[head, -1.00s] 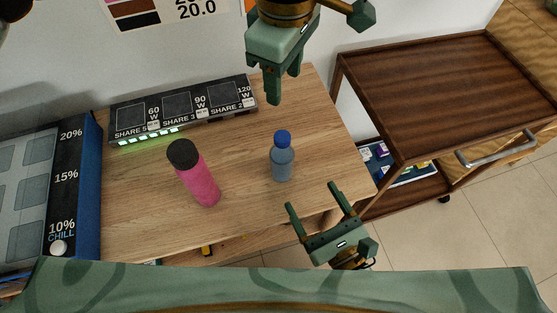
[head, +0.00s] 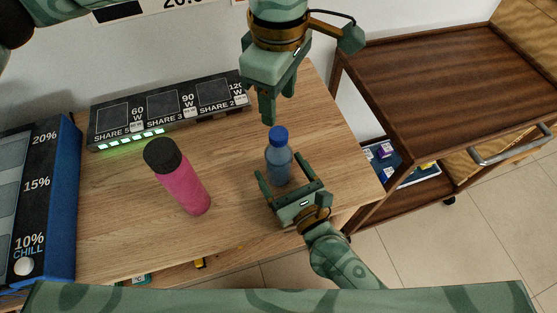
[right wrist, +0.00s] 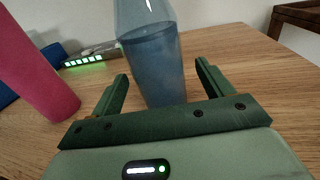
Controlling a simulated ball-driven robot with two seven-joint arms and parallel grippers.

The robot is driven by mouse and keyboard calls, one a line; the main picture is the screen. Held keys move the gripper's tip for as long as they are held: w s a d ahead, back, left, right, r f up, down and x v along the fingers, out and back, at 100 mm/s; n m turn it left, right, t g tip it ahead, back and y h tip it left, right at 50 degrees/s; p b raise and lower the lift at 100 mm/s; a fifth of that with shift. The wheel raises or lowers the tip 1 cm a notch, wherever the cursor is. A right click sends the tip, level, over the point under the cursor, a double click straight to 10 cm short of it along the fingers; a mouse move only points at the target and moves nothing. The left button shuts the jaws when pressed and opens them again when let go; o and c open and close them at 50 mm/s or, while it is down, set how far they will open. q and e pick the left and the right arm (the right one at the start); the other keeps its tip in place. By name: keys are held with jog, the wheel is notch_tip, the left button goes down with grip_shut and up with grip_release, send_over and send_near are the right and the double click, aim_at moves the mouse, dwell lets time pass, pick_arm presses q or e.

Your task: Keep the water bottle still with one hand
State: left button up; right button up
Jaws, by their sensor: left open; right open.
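The water bottle (head: 279,160) is translucent blue with a blue cap and stands upright on the wooden table. My right gripper (head: 281,168) is open at its near side, with one finger on each side of the lower bottle. In the right wrist view the bottle (right wrist: 155,65) stands between the two spread fingers, and gaps show beside it; its cap is out of that view. My left gripper (head: 278,100) is open and empty, pointing down above the table behind the bottle.
A pink bottle (head: 182,185) with a black cap stands to the left. A black display strip (head: 165,112) with green lights lies along the wall. A blue-sided box (head: 62,200) is at the far left. A brown wooden cart (head: 450,85) stands right of the table (head: 235,225).

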aim_at(279, 133)
jog(key=shift+x, duration=1.85)
grip_shut()
pick_arm(q)
jog(key=m, duration=0.9)
jog(key=shift+m, duration=0.3)
jog(key=m, duration=0.7)
jog(key=shift+m, duration=0.3)
jog(key=shift+f+m, duration=0.15)
jog(key=shift+m, duration=0.15)
notch_tip(279, 133, down, 8)
jog(key=shift+r, duration=0.1)
